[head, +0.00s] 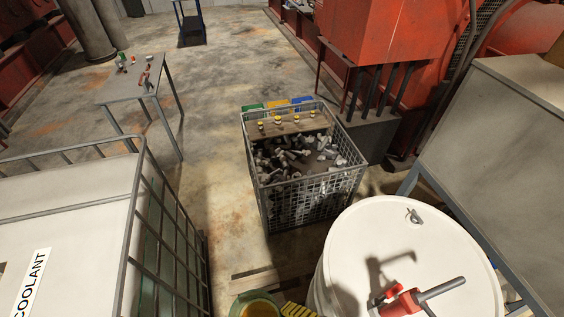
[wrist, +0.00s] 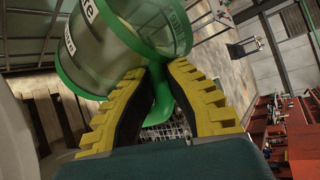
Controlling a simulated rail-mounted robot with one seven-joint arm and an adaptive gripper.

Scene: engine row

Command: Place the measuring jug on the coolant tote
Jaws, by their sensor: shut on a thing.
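The measuring jug (wrist: 105,45) is clear with green rims and a green handle, and looks strongly tilted in the wrist view. My gripper (wrist: 162,76) is shut on it, with the yellow ridged fingers either side of the green handle. In the head view the jug (head: 257,304) is partly cut off at the bottom edge, with a yellow finger of my gripper (head: 296,310) beside it. The coolant tote (head: 75,195) stands at the lower left, with a pale top, a grey bar frame and a COOLANT label. The jug is to the right of the tote, apart from it in the picture.
A wire mesh crate (head: 310,190) of metal parts is ahead. A small table (head: 130,88) with small items stands at the back left. A grey cabinet (head: 500,150) is far right.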

